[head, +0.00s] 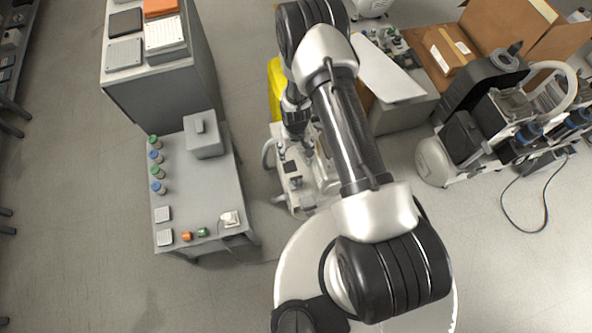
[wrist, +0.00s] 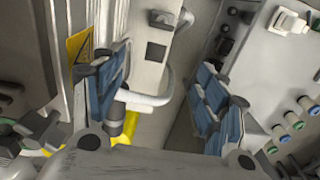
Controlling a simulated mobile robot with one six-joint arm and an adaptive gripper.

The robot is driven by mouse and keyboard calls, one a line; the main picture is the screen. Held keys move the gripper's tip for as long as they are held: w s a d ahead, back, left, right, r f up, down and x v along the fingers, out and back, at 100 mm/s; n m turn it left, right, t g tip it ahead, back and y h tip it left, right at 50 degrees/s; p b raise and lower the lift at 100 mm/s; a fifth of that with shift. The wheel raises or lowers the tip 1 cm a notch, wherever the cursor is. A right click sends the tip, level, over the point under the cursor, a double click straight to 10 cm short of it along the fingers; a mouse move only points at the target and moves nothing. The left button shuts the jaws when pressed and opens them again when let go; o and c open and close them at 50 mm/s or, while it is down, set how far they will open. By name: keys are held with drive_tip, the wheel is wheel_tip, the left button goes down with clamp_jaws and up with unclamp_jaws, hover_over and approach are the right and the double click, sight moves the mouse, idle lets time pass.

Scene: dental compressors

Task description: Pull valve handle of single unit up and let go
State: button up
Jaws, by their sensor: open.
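The single unit (head: 300,188) stands on the floor under my arm in the head view, a pale machine with dark parts on its panel. In the wrist view its white panel (wrist: 150,72) lies beyond my fingers, with a dark square and small black fittings near the top. I cannot clearly make out the valve handle in either view. My gripper (wrist: 163,62) is open, its blue-padded fingers wide apart with nothing held between them. The left finger is close in front of the unit's pale body. In the head view the gripper is mostly hidden by my arm.
A grey table (head: 205,215) with coloured knobs stands left of the unit, with a taller cabinet (head: 165,85) behind. A yellow object (head: 275,90) is behind the unit. A larger compressor (head: 490,120) and cardboard boxes (head: 500,30) are at right. Floor at lower right is clear.

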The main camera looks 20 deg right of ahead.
sight(296, 177)
drive_tip(key=f+b, duration=0.1)
drive_tip(key=f, duration=0.5)
drive_tip(key=s+f+b, duration=0.1)
drive_tip(key=f+b, duration=0.1)
drive_tip(key=f, duration=0.5)
drive_tip(key=f+b, duration=0.2)
drive_tip(key=f, duration=0.5)
drive_tip(key=shift+s, duration=0.2)
drive_tip(key=shift+c, duration=0.4)
drive_tip(key=c, duration=1.4)
drive_tip(key=shift+r, duration=0.9)
drive_tip(key=shift+c, duration=0.2)
drive_tip(key=o, duration=1.5)
wheel_tip(296, 177, up, 12)
drive_tip(key=shift+f, duration=0.1)
